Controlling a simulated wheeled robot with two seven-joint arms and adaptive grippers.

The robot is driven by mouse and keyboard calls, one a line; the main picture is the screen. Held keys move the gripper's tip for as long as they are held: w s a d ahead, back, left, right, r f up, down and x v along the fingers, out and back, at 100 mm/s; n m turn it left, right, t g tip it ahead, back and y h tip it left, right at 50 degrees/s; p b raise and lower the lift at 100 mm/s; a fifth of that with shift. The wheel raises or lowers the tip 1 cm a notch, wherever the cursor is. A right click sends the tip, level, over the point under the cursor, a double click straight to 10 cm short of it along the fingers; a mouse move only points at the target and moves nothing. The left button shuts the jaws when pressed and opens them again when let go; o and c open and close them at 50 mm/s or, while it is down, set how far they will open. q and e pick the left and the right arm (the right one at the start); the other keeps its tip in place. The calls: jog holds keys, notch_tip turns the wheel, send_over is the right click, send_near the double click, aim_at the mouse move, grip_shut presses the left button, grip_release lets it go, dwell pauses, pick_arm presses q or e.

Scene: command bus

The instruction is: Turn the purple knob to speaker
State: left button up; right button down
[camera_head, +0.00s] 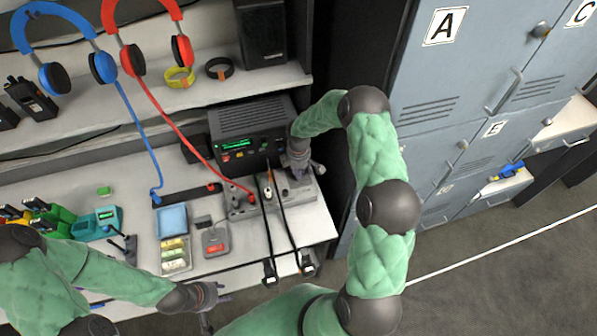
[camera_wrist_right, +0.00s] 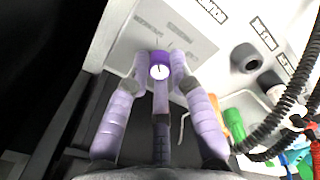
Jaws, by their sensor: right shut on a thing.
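In the head view my right gripper (camera_head: 299,168) is at the right end of the grey console (camera_head: 240,208) below the radio, and the knob is hidden there. The speaker label cannot be made out. My left gripper (camera_head: 208,296) is at the table's front edge, away from the knob; its opening is unclear.
A black radio (camera_head: 250,130) with a green display stands behind the console. Black cables with plugs (camera_head: 270,272) hang over the front edge. In the wrist view, a black socket (camera_wrist_right: 246,58), green and orange plugs and coiled cables are right of the knob. Grey lockers (camera_head: 440,100) stand at right.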

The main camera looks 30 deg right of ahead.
jog(key=c, duration=1.1)
grip_release()
notch_tip(320, 180, up, 12)
